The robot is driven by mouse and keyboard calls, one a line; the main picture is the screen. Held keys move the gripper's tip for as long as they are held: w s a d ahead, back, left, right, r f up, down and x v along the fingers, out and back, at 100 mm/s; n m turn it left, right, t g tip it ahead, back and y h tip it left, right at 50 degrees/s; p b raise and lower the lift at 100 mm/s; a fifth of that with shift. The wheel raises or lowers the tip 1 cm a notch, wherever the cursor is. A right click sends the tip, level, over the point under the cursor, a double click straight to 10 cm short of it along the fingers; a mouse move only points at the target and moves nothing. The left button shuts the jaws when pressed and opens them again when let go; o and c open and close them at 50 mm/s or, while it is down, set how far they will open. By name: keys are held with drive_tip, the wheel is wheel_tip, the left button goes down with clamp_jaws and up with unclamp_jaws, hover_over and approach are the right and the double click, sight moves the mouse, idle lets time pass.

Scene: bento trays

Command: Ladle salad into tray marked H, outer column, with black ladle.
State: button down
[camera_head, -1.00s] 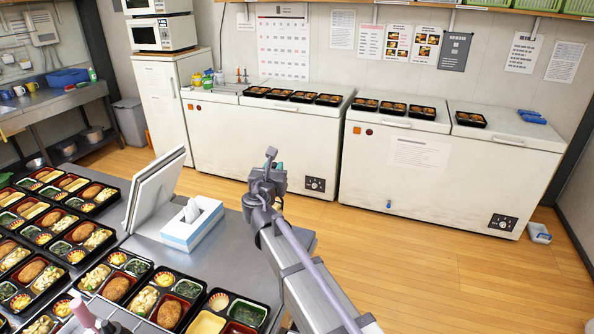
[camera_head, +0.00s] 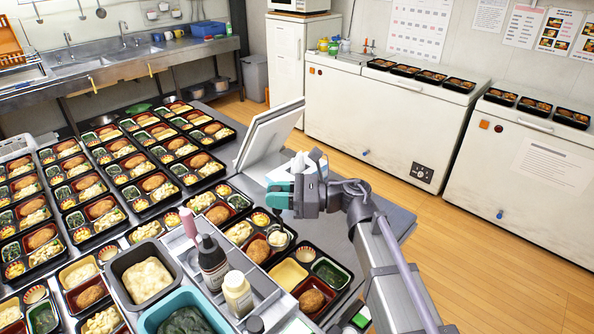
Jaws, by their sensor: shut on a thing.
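My gripper (camera_head: 280,195), with teal fingers, is above the right edge of the bento trays. It is shut on the black ladle, whose handle is mostly hidden. A small round bowl with pale content (camera_head: 278,239) below the fingers looks like its scoop. Pale salad fills a grey square container (camera_head: 146,277) at the front. A black bento tray (camera_head: 345,286) at the front right has a plain yellow compartment, a green one and a hamburger patty. Many other trays, such as one at the left (camera_head: 42,268), hold salad. I cannot read any H mark.
A teal container (camera_head: 185,308) of dark greens stands at the front. A dark bottle (camera_head: 212,262) and a cream bottle (camera_head: 238,294) stand in a grey caddy. A tilted white panel (camera_head: 268,135) and a tissue box (camera_head: 290,172) are behind my gripper. Chest freezers line the wall.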

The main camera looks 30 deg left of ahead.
sight(279, 211)
drive_tip(key=shift+s+d+n+g, duration=0.3)
drive_tip(key=shift+s+g, duration=0.1)
drive_tip(key=shift+s, duration=0.1)
wheel_tip(279, 211, down, 4)
drive_tip(key=b, duration=0.4)
drive_tip(key=shift+s+d+f+b, duration=0.1)
drive_tip(key=shift+d+f+b, duration=0.1)
drive_tip(key=shift+b, duration=0.1)
drive_tip(key=s+d+f+n+g+b, duration=0.3)
drive_tip(key=d+f+n+g+b, duration=0.1)
drive_tip(key=n+b, duration=0.5)
drive_tip(key=s+d+f+n+g+h+b, duration=0.1)
drive_tip(key=s+d+f+n+g+b, duration=0.3)
drive_tip(key=d+n+b, duration=0.4)
drive_tip(key=shift+d+f+n+g+b, duration=0.25)
drive_tip(key=shift+f+n+g+b, duration=0.25)
drive_tip(key=shift+f, duration=0.4)
